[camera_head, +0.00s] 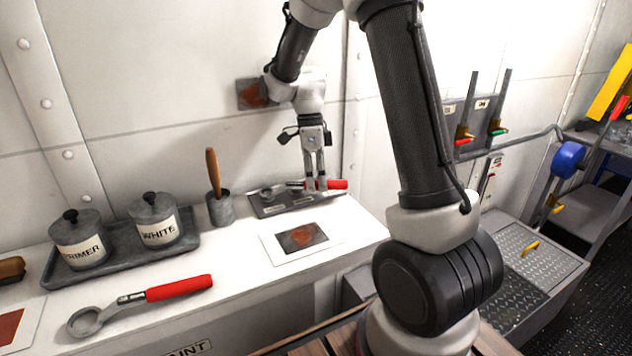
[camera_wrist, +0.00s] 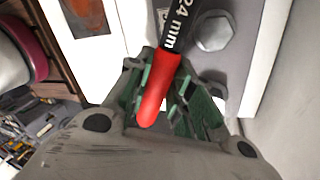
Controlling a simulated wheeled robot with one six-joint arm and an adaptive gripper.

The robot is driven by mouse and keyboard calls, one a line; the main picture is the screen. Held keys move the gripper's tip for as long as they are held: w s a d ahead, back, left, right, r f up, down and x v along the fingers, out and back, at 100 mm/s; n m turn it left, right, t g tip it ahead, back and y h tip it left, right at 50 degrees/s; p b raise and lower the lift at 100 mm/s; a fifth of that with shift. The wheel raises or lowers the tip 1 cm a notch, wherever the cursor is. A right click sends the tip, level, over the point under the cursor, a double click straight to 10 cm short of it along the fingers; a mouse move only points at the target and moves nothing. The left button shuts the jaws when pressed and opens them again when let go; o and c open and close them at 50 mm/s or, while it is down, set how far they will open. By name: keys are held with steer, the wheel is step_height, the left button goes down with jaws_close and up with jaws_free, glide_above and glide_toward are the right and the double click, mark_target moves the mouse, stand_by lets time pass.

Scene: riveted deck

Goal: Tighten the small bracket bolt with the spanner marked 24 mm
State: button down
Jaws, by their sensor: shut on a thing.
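My gripper (camera_head: 316,186) is shut on the red handle of a spanner (camera_head: 338,185) at the back of the bench. In the wrist view the red handle (camera_wrist: 156,88) lies between the green-padded fingers, and its dark shank reads "24 mm". The spanner's head lies to the left, over the dark bracket plate (camera_head: 300,203); I cannot tell whether it is around a bolt. In the wrist view a hex bolt (camera_wrist: 214,31) stands on the grey plate beside the shank, clear of it. A second bolt is partly hidden by my gripper.
A second red-handled spanner (camera_head: 178,288) lies at the bench's front left. A tray (camera_head: 190,252) holds PRIMER (camera_head: 78,240) and WHITE (camera_head: 153,220) pots. A cup (camera_head: 220,209) with a wooden handle stands left of the plate. A card (camera_head: 268,246) with a rusty picture lies in front.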

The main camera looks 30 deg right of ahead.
steer(key=shift+r, duration=2.2)
